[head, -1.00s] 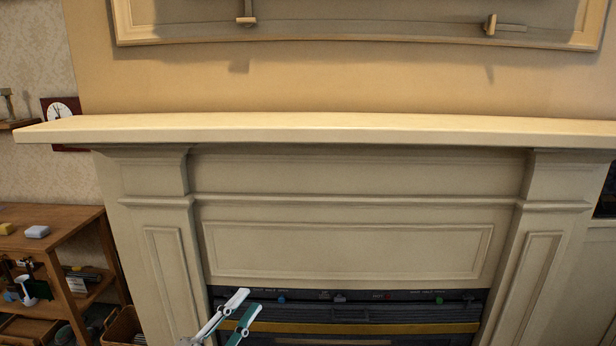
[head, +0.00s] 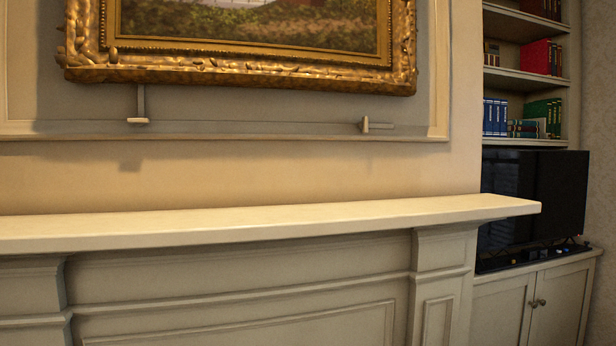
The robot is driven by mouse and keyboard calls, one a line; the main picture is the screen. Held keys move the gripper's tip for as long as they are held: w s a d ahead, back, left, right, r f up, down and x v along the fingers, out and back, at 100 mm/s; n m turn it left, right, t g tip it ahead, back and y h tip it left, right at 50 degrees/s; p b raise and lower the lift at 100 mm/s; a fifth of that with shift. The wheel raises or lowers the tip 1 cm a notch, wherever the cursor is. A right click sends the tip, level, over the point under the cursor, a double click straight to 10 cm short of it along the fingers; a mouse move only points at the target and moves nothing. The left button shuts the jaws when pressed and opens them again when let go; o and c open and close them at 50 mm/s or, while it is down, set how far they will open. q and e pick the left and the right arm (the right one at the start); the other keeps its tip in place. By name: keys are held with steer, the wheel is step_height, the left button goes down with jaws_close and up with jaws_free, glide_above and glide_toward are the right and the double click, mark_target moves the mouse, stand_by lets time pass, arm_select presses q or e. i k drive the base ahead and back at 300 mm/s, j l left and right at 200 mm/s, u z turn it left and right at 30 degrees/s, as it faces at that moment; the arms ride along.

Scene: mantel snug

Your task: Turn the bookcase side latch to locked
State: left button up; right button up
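Two small pale latches sit on the grey wall panel below the gilt-framed painting (head: 245,76) in the head view. The right latch (head: 378,126), on the side towards the bookcase (head: 529,81), has its bar lying level and pointing right, with a short upright grip at its left end. The left latch (head: 140,103) has its bar upright, running up towards the frame, with a short level grip at its lower end. I cannot read any locked or unlocked marking. Neither of my grippers is in view.
A cream mantel shelf (head: 265,226) juts out below the latches across much of the view. A black television (head: 534,197) stands on a cabinet (head: 535,303) with round knobs at the right. Books fill parts of the shelves above it.

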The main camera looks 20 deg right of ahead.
mark_target(364, 125)
steer(key=z, duration=1.1)
steer(key=i+l+z, duration=0.15)
steer(key=z, duration=0.15)
steer(key=i+l+z, duration=0.3)
steer(key=k+j, duration=0.1)
